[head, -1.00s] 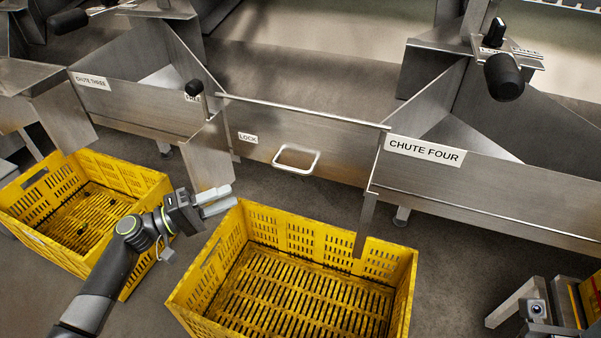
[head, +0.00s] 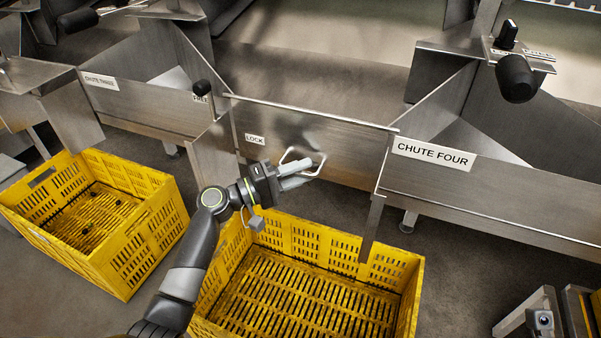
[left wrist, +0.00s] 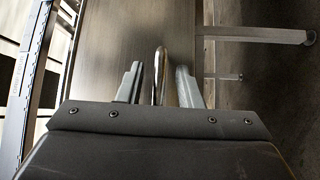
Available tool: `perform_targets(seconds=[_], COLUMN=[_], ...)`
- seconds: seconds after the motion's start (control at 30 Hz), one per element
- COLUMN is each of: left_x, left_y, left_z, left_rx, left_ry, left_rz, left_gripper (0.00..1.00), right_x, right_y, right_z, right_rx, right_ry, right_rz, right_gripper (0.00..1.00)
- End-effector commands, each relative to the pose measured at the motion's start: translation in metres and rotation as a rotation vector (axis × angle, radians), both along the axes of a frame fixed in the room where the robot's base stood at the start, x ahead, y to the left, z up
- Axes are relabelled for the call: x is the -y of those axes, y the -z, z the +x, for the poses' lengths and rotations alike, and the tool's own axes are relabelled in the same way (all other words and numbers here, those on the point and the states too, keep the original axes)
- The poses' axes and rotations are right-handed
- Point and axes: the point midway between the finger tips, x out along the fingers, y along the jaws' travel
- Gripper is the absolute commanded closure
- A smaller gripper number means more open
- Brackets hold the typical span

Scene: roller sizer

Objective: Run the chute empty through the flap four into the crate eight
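The chute four label (head: 434,153) is on the steel chute at right. Left of it, a steel flap panel (head: 350,145) with a wire loop handle (head: 318,158) hangs closed. My left gripper (head: 300,172) is at the handle. In the left wrist view, its open fingers (left wrist: 158,88) stand either side of the handle bar (left wrist: 159,70), with gaps. An empty yellow crate (head: 300,288) stands below; no number shows on it. My right gripper is not seen.
Another yellow crate (head: 150,236) at left holds several small dark items. Chute three (head: 135,108) is behind it. A black-handled lever (head: 516,78) juts out above chute four. A steel leg (head: 371,230) comes down over the near crate's back rim.

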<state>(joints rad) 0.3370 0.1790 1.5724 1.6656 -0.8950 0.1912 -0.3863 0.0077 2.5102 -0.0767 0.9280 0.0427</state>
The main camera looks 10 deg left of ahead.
Motion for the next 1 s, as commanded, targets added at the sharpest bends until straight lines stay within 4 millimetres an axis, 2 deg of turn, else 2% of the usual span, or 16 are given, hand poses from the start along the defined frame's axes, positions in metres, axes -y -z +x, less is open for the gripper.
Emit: perform_targets(seconds=[0.3, 0.5, 0.57, 1.0], left_x=[0.0021, 0.0019, 0.0019, 0.0016], left_y=[-0.0006, -0.0005, -0.0005, -0.0007], left_z=[0.0014, 0.0012, 0.0012, 0.0007], left_rx=[0.000, 0.000, 0.000, -0.003], left_ry=[0.000, 0.000, 0.000, 0.000], left_rz=[0.000, 0.000, 0.000, 0.001], left_gripper=[0.69, 0.95, 1.00, 1.00], right_x=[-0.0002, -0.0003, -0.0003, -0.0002], right_y=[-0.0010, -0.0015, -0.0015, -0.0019], right_z=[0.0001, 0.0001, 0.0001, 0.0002], right_rx=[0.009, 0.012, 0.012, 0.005], right_ry=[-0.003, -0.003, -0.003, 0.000], right_rz=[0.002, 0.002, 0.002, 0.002], right_gripper=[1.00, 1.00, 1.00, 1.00])
